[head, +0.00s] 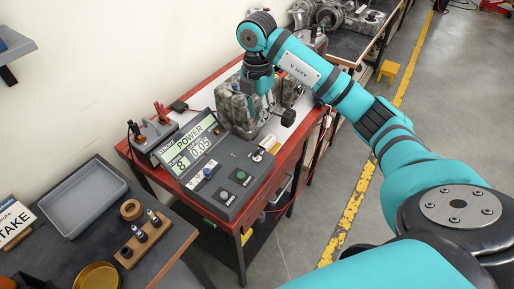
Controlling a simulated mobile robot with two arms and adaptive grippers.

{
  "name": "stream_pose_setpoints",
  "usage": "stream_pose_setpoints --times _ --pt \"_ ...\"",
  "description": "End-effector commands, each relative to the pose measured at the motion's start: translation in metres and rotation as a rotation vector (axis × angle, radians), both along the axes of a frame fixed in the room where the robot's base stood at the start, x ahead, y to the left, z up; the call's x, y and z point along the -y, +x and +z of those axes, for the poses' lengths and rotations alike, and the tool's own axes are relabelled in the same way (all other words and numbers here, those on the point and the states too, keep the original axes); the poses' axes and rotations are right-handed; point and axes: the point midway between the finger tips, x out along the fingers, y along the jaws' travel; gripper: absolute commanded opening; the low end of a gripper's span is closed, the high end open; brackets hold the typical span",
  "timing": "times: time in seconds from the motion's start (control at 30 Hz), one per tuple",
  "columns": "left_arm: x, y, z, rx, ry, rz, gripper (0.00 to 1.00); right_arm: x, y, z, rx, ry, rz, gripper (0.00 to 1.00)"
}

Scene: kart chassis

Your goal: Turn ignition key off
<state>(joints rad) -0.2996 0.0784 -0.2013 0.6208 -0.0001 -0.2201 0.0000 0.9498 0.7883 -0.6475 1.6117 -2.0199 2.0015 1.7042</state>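My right gripper (266,112) points down over the red bench, in front of a mottled grey engine-like block (236,110). Its fingers are small and dark here, and I cannot tell whether they are open or shut. A black round knob (288,117) shows just right of the fingers; I cannot tell if they touch. A small dark and pale fitting (258,155) sits at the right edge of the grey control console (222,170). I cannot make out clearly which part is the ignition key, or how it is turned. My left gripper is out of view.
The console display (190,141) reads "POWER" and "0.05". A battery-like box (154,134) with clamps stands left of it on the red bench (296,142). A dark table holds a grey tray (87,200) and a wooden holder (144,240). Floor at right is mostly clear.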

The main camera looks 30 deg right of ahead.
Motion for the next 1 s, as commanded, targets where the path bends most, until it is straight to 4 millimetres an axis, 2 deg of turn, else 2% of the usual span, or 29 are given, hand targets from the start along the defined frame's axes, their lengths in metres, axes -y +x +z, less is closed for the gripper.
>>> stream_pose_setpoints --times 0.3,0.53,0.73,1.0 --pt "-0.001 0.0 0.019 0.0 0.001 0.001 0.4 0.0 -0.002 -0.07 -0.006 0.002 0.002 0.26" --pt "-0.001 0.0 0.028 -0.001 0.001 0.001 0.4 0.0 -0.001 -0.114 -0.004 0.002 0.003 0.26" --pt "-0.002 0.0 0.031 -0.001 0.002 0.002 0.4 0.0 -0.001 -0.134 -0.001 0.002 0.004 0.26" --pt "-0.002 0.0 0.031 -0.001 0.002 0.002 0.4 0.0 0.0 -0.139 0.001 0.001 0.004 0.26"
